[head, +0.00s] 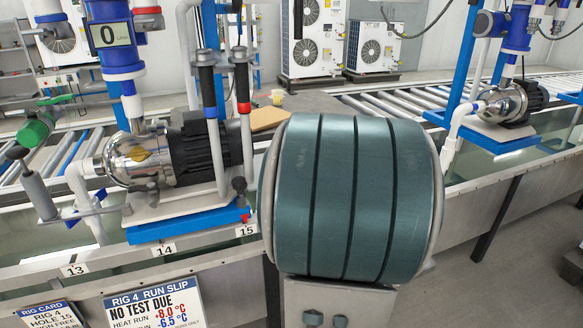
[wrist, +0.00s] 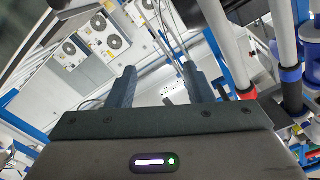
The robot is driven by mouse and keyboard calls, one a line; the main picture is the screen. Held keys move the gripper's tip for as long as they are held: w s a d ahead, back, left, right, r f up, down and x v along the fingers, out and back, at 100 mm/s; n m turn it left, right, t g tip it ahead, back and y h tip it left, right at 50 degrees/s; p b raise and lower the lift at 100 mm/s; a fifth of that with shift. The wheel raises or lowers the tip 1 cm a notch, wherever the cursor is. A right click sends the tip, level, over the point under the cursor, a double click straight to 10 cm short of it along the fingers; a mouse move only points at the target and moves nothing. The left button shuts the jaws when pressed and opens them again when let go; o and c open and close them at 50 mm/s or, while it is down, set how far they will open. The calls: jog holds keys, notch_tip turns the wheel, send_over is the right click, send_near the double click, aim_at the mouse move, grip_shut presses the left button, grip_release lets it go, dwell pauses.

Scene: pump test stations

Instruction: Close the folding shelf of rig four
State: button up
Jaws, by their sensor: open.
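I cannot pick out the folding shelf with certainty in either view. In the head view, signs reading RIG 4 (head: 150,303) hang on the tank front below a steel-and-black pump (head: 190,155). The pump sits on a plate with a blue edge (head: 188,224), above the numbers 14 and 15. My gripper (wrist: 160,88) shows in the wrist view with its two dark fingers apart and nothing between them. It points toward the back wall and fan units. The head view does not show my gripper; my own arm's large teal joint hides the tank edge right of number 15.
A tan board (head: 266,118) lies on a dark surface behind. A second pump (head: 508,102) stands at the right.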

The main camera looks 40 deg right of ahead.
jog(key=shift+s+a, duration=0.1)
jog(key=shift+s, duration=0.25)
dwell(0.3)
